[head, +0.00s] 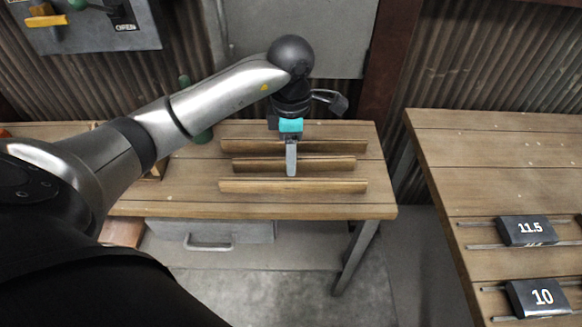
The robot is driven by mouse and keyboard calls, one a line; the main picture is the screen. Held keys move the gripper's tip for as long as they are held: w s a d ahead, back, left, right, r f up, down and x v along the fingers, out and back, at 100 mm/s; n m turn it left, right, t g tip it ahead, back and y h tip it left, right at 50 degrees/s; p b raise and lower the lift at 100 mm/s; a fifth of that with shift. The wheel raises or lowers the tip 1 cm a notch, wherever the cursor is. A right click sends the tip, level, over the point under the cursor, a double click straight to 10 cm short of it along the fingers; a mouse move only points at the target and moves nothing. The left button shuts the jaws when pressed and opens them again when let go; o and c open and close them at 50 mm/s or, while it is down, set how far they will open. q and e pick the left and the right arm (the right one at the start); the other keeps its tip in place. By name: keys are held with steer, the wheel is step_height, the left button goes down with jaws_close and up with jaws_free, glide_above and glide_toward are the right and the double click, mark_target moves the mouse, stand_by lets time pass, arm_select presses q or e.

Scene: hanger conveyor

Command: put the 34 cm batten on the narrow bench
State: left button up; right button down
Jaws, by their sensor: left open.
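Three brown wooden battens lie side by side on the left wooden bench (330,208): a back batten (335,146), a shorter middle batten (334,164) and a front batten (290,187). None shows a length mark, so I cannot tell which is 34 cm. My left gripper (291,173) is open and points down over the middle batten, hiding part of it. I cannot tell whether it touches the wood. A second wooden bench (480,160) stands at the right. Which bench is the narrow one is not clear. My right gripper is out of view.
The right bench carries dark blocks on metal rails, marked 11.5 (527,230) and 10 (540,297); its back part is clear. A gap separates the benches. A green object (202,134) stands behind my left arm. A corrugated wall closes the back.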

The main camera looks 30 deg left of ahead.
arm_select(q)
steer(key=shift+r, duration=1.5)
